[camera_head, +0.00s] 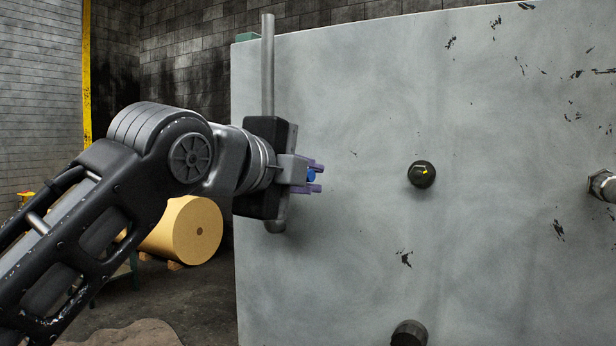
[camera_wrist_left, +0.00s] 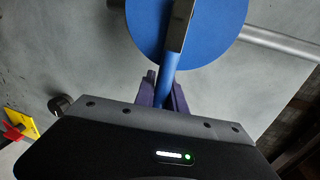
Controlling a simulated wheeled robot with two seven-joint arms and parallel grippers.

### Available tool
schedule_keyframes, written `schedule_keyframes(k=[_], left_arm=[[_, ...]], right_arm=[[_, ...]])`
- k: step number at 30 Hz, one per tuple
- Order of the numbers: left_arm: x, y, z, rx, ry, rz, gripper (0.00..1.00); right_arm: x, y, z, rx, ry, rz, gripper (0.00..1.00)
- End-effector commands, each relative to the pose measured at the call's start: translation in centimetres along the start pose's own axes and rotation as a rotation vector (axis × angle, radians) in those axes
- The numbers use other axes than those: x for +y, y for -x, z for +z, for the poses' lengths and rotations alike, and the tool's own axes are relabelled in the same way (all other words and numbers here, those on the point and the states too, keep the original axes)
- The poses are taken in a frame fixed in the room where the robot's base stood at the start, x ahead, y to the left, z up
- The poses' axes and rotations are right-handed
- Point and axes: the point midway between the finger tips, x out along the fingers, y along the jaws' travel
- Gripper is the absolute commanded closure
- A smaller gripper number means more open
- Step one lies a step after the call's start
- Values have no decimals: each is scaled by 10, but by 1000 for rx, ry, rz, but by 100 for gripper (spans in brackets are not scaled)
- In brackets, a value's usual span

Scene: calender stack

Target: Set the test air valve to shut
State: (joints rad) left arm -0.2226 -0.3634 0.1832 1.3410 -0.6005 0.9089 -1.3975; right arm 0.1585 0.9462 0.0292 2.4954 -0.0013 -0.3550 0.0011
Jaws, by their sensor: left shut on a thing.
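The test air valve is on a grey vertical pipe (camera_head: 267,65) at the panel's left edge. In the left wrist view a blue disc (camera_wrist_left: 140,28) shows, with a lever (camera_wrist_left: 167,82) that has a blue grip and a grey metal upper part. The lever lies roughly crosswise to the pipe (camera_wrist_left: 282,44). My left gripper (camera_head: 314,177) is shut on the lever's blue grip, its purple fingers on either side, also in the left wrist view (camera_wrist_left: 162,94). In the head view only a small blue bit shows between the fingers; my gripper hides the rest. My right gripper is not in view.
A large grey panel (camera_head: 490,240) fills the right side. It bears a black knob with a yellow mark (camera_head: 422,174), a metal fitting (camera_head: 603,186) and a lower black knob (camera_head: 409,334). A tan roll (camera_head: 185,230) lies behind my left arm. A yellow-and-red part (camera_wrist_left: 22,125) shows at left.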

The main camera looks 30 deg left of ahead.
Motion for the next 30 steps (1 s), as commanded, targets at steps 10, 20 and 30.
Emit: schedule_keyframes(k=[10,20,30], left_arm=[[3,-1,0,-1,-3,8,74],[2,-1,0,-1,-1,4,63],[2,26,1,-1,0,1,63]], right_arm=[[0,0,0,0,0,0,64],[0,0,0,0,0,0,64],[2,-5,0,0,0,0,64]])
